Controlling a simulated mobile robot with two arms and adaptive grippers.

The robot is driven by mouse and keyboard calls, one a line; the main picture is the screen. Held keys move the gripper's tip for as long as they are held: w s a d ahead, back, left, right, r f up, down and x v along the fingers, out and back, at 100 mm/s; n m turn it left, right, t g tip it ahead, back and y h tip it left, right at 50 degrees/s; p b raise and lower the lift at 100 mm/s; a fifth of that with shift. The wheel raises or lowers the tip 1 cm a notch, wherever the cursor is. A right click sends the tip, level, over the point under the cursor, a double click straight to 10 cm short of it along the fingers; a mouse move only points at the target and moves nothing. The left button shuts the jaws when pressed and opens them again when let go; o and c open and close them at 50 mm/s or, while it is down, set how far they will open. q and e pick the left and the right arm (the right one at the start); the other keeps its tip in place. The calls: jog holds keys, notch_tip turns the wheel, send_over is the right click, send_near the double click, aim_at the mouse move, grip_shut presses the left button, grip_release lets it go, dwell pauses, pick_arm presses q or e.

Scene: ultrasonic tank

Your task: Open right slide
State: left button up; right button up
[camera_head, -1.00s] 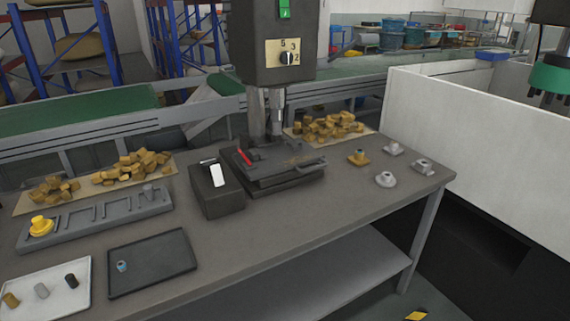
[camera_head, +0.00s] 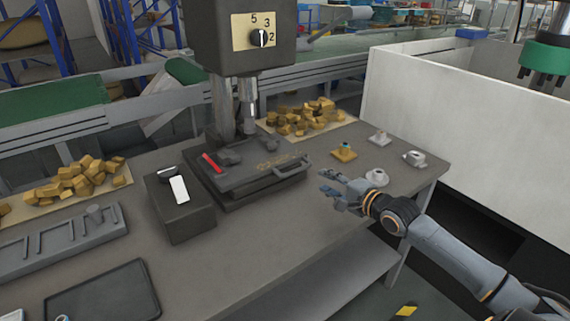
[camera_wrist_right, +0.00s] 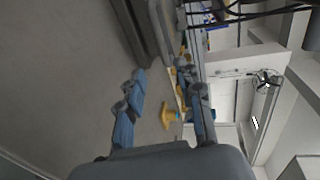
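A dark grey fixture (camera_head: 250,172) sits on the bench under the drill-press-like machine (camera_head: 240,40). It has a flat plate with a bar-like handle (camera_head: 291,166) along its right edge, and a red lever (camera_head: 212,163) at its left. I cannot tell which part is the right slide. My right gripper (camera_head: 328,184) is just right of the handle, apart from it, fingers pointing left toward the fixture. In the right wrist view its two blue-grey fingers (camera_wrist_right: 167,88) are spread with nothing gripped. My left gripper is out of view.
A yellow part (camera_head: 344,152) and several grey parts (camera_head: 379,138) stand at the bench's right end, close to my right arm. A dark box with a white switch (camera_head: 180,205) is left of the fixture. Yellow blocks (camera_head: 305,118) lie behind.

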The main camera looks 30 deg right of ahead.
aim_at(303, 169)
jog(key=x, duration=0.7)
jog(key=b+x, duration=0.1)
jog(key=x, duration=0.2)
jog(key=shift+w+d, duration=0.25)
jog(key=shift+w, duration=0.05)
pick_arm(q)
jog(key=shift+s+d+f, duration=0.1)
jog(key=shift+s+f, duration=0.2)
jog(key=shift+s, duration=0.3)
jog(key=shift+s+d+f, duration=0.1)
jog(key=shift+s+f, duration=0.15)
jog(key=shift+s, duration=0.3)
pick_arm(e)
jog(key=shift+x, duration=0.85)
jog(key=shift+r, duration=0.1)
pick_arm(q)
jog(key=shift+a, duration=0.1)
pick_arm(e)
grip_shut()
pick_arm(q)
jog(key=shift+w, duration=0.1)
